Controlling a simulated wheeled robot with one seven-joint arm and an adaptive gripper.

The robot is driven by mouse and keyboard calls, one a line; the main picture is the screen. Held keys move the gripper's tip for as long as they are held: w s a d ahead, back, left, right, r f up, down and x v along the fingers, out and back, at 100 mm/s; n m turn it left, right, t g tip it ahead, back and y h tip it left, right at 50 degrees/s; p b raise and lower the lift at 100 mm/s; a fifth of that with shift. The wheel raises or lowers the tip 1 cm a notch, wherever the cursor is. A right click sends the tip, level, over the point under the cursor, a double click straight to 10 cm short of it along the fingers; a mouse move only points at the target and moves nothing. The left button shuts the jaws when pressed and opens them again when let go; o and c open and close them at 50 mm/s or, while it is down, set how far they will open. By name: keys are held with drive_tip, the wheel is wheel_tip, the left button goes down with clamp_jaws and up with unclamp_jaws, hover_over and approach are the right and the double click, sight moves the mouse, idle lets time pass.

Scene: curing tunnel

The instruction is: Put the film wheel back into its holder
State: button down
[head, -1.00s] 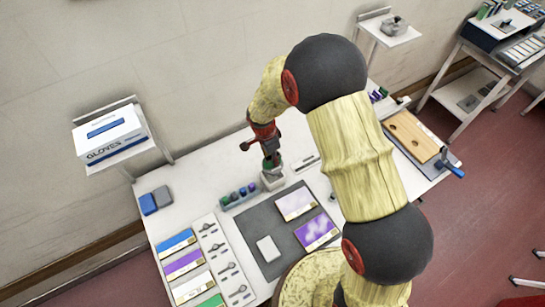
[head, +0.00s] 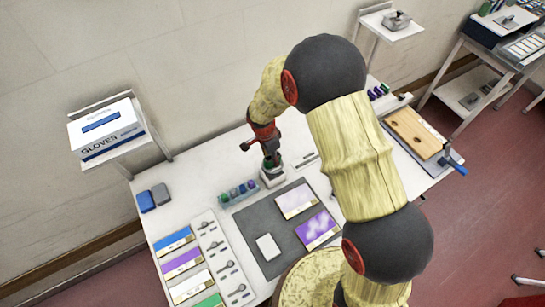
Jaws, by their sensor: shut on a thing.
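My gripper (head: 269,156) points down over the back middle of the white table and is shut on a small green film wheel (head: 271,164). A small white and grey holder (head: 272,179) stands directly under the wheel. The wheel is at the holder's top, but I cannot tell whether it is seated in it or just above it. The fingers partly cover the wheel.
A rack of small coloured pieces (head: 239,193) stands close to the left of the holder. A grey mat (head: 262,217) with cards lies in front. A glove box (head: 105,130) sits on a shelf at the left. A wooden board (head: 414,132) lies at the right.

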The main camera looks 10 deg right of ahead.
drive_tip(key=shift+f+b, duration=0.75)
drive_tip(key=shift+f, duration=0.1)
